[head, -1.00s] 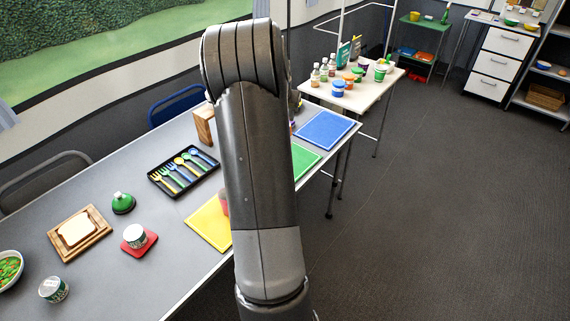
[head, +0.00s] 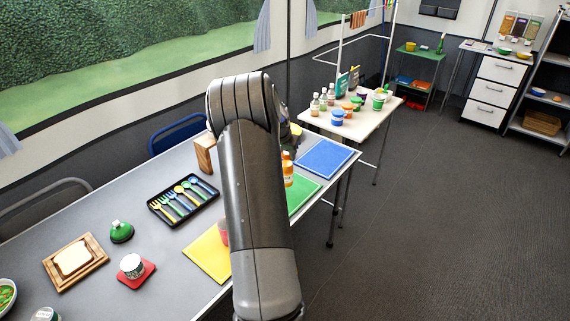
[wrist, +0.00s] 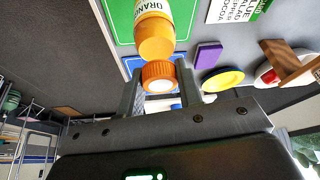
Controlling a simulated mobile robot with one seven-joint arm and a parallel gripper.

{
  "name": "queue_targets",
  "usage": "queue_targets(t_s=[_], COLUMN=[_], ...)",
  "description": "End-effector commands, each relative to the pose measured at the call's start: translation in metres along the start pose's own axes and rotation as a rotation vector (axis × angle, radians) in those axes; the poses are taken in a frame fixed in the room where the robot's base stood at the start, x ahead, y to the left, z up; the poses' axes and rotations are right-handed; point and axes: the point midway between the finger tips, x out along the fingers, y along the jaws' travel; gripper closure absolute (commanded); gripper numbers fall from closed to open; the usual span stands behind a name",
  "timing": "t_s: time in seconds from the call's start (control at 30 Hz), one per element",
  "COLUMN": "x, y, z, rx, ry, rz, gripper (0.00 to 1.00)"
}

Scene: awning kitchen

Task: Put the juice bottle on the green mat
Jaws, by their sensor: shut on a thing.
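The juice bottle (head: 287,169), orange with an orange cap, is upright at the green mat (head: 304,192), just right of my arm. In the wrist view my gripper (wrist: 160,92) is shut around the cap end of the bottle (wrist: 155,36), one finger on each side. The bottle's body lies over the green mat (wrist: 118,12) in that view. I cannot tell whether its base touches the mat. My arm hides part of the mat and the gripper's fingers in the head view.
A blue mat (head: 325,158) lies beyond the green one and a yellow mat (head: 208,254) nearer. A wooden block (head: 205,154) and a cutlery tray (head: 183,199) stand to the left. A white table (head: 372,122) with bottles and jars is beyond.

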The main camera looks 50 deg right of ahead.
Motion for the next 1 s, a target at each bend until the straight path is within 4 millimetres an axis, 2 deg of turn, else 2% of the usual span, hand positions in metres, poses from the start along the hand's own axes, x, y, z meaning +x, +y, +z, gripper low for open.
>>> queue_targets(t_s=[0.17, 0.4, 0.77, 0.8, 1.0], x=[0.008, 0.038, 0.042, 0.043, 0.042], y=[-0.005, -0.004, -0.005, -0.005, -0.005], z=[0.003, 0.015, 0.017, 0.017, 0.017], rx=[0.000, 0.001, 0.000, 0.000, 0.000], ry=[0.000, -0.001, 0.001, 0.001, 0.000], rz=[0.000, 0.001, 0.000, 0.000, 0.000], gripper=[1.00, 1.00, 1.00, 0.66, 0.49])
